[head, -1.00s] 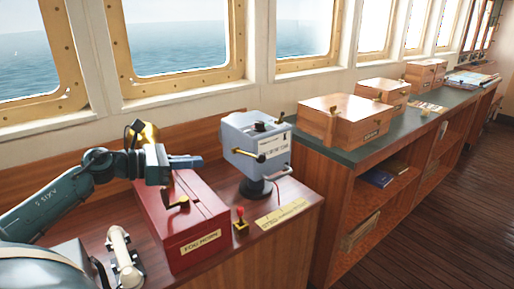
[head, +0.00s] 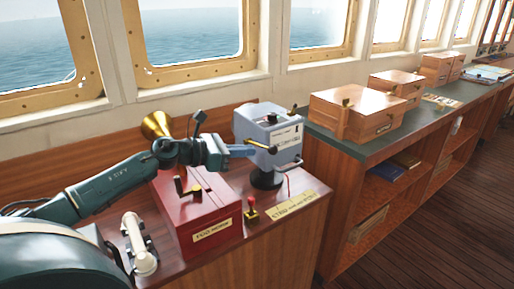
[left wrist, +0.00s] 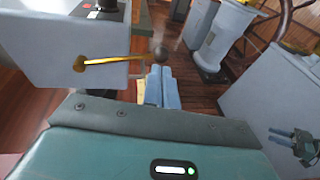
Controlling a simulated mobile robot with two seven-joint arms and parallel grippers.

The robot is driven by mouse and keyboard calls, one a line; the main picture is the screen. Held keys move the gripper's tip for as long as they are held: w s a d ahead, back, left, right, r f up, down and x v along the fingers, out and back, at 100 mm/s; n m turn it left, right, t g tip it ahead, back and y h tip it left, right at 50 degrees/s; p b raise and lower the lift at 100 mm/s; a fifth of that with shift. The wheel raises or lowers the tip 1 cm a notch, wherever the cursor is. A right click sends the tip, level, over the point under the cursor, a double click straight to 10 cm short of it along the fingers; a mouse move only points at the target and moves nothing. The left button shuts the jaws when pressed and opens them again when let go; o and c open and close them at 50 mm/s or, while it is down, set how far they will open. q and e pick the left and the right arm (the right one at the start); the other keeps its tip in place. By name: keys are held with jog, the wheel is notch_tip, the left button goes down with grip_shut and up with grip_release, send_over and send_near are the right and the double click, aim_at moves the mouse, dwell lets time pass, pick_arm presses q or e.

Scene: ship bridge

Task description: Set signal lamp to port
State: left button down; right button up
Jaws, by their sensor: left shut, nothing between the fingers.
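The signal lamp (head: 262,123) is a blue-grey box on a round black foot, on the wooden counter. A brass lever (head: 260,146) with a dark ball knob sticks out from its front side. In the left wrist view the lamp's grey housing (left wrist: 50,45) fills the upper left, and the lever (left wrist: 115,59) runs right to its dark knob (left wrist: 160,54). My left gripper (head: 250,151) is shut and empty. Its blue fingertips (left wrist: 160,75) are close to the knob; whether they touch it I cannot tell.
A red fog-horn box (head: 200,222) with a brass horn (head: 156,125) stands under my left arm. A white handset (head: 138,243) lies at left. Wooden boxes (head: 357,112) stand on the right-hand counter.

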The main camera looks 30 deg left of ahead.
aim_at(269, 138)
pick_arm(q)
jog(key=shift+r+p+x, duration=0.2)
jog(key=shift+p+x, duration=0.15)
jog(key=shift+x, duration=0.7)
jog(key=shift+w+d+f, duration=0.2)
jog(key=shift+w, duration=0.15)
jog(key=shift+w+d+f, duration=0.2)
jog(key=shift+w, duration=0.1)
pick_arm(e)
jog(key=shift+d, duration=0.4)
jog(key=shift+a, duration=0.1)
